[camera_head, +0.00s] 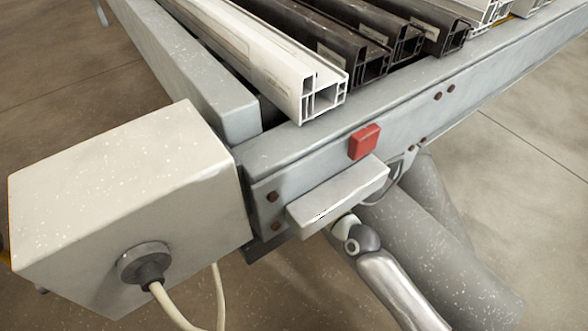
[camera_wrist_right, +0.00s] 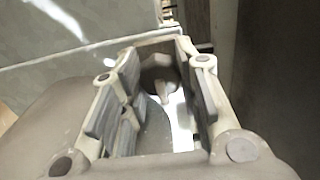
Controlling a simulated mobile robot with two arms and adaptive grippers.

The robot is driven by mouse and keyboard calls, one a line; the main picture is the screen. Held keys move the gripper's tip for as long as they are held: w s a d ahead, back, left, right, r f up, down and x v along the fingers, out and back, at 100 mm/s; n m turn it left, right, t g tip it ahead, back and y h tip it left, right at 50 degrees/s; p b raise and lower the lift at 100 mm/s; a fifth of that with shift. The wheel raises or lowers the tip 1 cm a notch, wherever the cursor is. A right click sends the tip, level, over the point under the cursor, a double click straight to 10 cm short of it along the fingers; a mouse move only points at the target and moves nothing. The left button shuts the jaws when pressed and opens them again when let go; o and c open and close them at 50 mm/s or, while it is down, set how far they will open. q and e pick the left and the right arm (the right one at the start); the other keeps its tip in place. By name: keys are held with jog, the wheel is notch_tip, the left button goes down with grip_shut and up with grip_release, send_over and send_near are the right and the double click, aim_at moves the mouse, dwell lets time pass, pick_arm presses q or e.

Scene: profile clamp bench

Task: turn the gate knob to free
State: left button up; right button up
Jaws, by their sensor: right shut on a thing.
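In the right wrist view my right gripper (camera_wrist_right: 158,105) has its two padded fingers on either side of a dark grey rounded piece with a pale ridge, the gate knob (camera_wrist_right: 158,72) as far as I can tell. It is shut on this piece. The fingers and the dim light hide much of the knob, and I cannot read its setting. My left gripper is not in view.
The clamp bench has a grey front rail (camera_head: 425,105) with a red block (camera_head: 364,142) on it. A white profile (camera_head: 250,55) and several dark profiles (camera_head: 345,40) lie on top. A beige control box (camera_head: 120,190) with a cable (camera_head: 165,303) stands at left.

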jog(key=o, duration=1)
jog(key=shift+o, duration=0.2)
jog(key=v, duration=1.2)
jog(key=shift+s+f, duration=0.1)
